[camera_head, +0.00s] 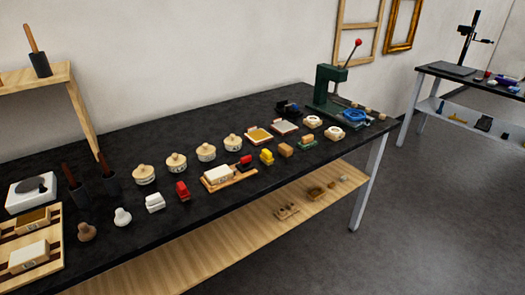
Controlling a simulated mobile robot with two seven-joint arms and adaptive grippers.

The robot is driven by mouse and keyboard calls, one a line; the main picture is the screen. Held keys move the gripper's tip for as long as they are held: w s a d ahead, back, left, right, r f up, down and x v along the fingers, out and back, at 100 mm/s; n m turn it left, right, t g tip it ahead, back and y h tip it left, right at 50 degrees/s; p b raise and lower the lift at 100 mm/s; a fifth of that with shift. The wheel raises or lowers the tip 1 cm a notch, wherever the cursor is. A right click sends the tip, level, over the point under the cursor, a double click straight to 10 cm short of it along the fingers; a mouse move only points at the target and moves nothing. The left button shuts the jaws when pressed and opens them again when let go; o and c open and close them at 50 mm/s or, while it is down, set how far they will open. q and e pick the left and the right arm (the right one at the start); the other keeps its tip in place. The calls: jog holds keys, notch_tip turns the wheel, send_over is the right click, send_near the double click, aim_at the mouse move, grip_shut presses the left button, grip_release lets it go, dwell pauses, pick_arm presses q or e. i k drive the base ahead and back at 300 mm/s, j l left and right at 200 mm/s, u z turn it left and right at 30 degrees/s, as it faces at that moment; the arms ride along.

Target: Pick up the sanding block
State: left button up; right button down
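I cannot tell for certain which thing is the sanding block. Several small blocks stand along the front of the black workbench (250,202). A tan block (285,149) sits beside a yellow piece (267,156). Another tan block on a green base (306,142) is to its right. A white-topped block (218,173) lies on a wooden tray (240,179). Neither of my grippers is in view.
Lidded round pots (176,162) stand in a row behind the blocks. A green press (328,90) is at the bench's far right end. A low wooden shelf (240,232) runs underneath. The grey floor (440,215) at the right is clear.

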aim_at(284, 150)
jog(key=i+l+u, duration=0.1)
jog(key=u, duration=0.25)
jog(key=l+u, duration=0.35)
jog(key=i+l+u, duration=0.1)
jog(key=u, duration=0.2)
jog(key=l+u, duration=0.45)
jog(key=l, duration=0.6)
jog(key=l+u, duration=0.1)
jog(key=l, duration=0.4)
jog(key=k+l, duration=0.15)
jog(key=l, duration=0.35)
jog(key=l+u, duration=0.15)
jog(key=l, duration=0.35)
jog(key=k+l, duration=0.15)
jog(key=l, duration=0.3)
jog(key=l+u, duration=0.05)
